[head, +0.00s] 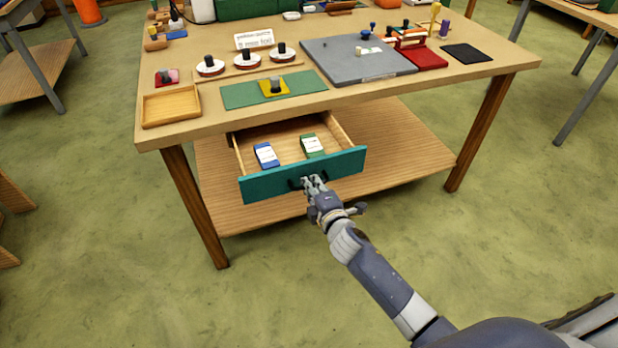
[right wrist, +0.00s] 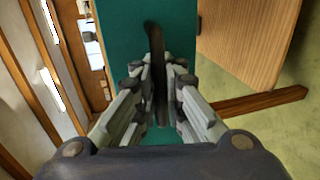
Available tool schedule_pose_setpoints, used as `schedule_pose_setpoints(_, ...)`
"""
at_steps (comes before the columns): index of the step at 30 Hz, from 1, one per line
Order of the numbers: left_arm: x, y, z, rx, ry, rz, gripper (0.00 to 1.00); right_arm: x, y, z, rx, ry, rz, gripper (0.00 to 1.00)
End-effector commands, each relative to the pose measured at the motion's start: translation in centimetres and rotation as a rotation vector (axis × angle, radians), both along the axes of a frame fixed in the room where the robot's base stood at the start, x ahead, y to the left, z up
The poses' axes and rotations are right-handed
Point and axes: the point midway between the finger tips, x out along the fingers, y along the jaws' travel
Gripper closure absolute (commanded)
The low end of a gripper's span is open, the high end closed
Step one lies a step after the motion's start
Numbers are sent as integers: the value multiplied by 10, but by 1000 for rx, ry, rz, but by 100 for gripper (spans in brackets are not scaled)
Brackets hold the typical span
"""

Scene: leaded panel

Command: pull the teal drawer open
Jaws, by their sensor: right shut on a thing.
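The teal drawer (head: 262,182) hangs under the front of the wooden table and stands open, with its wooden inside showing. A blue packet (head: 266,155) and a green packet (head: 312,145) with white labels lie in it. My right gripper (head: 313,182) is at the middle of the teal front, shut on the dark drawer handle (head: 295,184). In the right wrist view the handle (right wrist: 157,75) runs between the two fingers (right wrist: 158,95), with the teal front (right wrist: 125,30) behind it. My left gripper is not in view.
The wooden table (head: 205,118) carries a small wooden tray (head: 171,108), a green mat (head: 238,95), a grey board (head: 340,62) and a red tray (head: 425,60). A lower shelf (head: 400,150) lies beneath the drawer. The green floor in front is clear.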

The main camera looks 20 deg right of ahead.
Motion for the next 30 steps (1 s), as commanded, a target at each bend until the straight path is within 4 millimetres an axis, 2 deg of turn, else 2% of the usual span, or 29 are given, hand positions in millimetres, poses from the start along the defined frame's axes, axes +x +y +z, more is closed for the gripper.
schedule_pose_setpoints(1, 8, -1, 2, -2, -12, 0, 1, -2, 0, 2, 2, -3, 1, 100)
schedule_pose_setpoints(5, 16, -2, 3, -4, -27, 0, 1, -4, 0, 2, 1, -4, 1, 100)
schedule_pose_setpoints(16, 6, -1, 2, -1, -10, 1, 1, -5, 0, 2, 1, -5, 1, 100)
schedule_pose_setpoints(18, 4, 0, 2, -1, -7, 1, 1, -5, 0, 2, 1, -5, 1, 82)
schedule_pose_setpoints(30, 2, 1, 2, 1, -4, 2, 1, -8, 0, 1, 0, -2, 1, 82)
